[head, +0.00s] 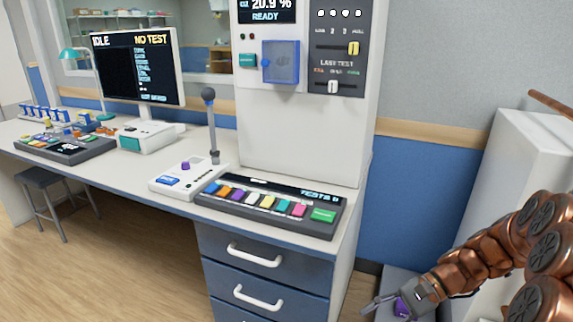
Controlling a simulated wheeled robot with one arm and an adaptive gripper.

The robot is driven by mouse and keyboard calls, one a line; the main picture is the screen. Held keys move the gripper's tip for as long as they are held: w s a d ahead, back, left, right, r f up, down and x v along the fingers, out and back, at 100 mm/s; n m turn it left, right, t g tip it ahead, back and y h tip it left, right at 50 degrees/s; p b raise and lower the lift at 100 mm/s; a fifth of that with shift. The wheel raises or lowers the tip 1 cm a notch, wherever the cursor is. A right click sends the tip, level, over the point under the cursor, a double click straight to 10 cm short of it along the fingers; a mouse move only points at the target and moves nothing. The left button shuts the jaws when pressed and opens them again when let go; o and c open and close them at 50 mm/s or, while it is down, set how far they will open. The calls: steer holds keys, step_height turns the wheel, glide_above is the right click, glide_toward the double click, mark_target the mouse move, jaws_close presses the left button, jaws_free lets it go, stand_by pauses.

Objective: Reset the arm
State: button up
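My copper-coloured arm reaches in from the lower right corner, folded low beside the desk. My gripper (385,305) is at its end, near the bottom edge of the picture, to the right of the drawers. Its grey fingers point left, and a small purple patch shows at it. I cannot tell whether the patch is part of the gripper or a separate thing. The fingers are small and partly cut off, so their opening is unclear.
A long white desk (125,176) with blue drawers (262,262) runs along the wall. It bears a monitor (138,68), a joystick box (187,178), a coloured-button panel (268,206) and a tall white cabinet (300,130). A stool (45,180) stands at left; a white block (525,150) is at right.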

steer(key=s+a+r+n+g+h+p, duration=0.1)
steer(key=s+a+r+n+h+p, duration=0.15)
steer(key=s+r+p, duration=0.35)
steer(key=s+a+r+n+g+h+p, duration=0.1)
steer(key=s+a+r+n+h+p, duration=0.2)
steer(key=r, duration=0.5)
steer(key=s+d+r+n+t+h+p, duration=0.3)
steer(key=s+r+h+p, duration=0.3)
steer(key=s+r+p, duration=0.5)
step_height(320, 180, up, 4)
steer(key=shift+s+d+f+n+p, duration=0.3)
steer(key=shift+s+d+n, duration=0.4)
steer(key=shift+s, duration=0.3)
steer(key=shift+c, duration=0.5)
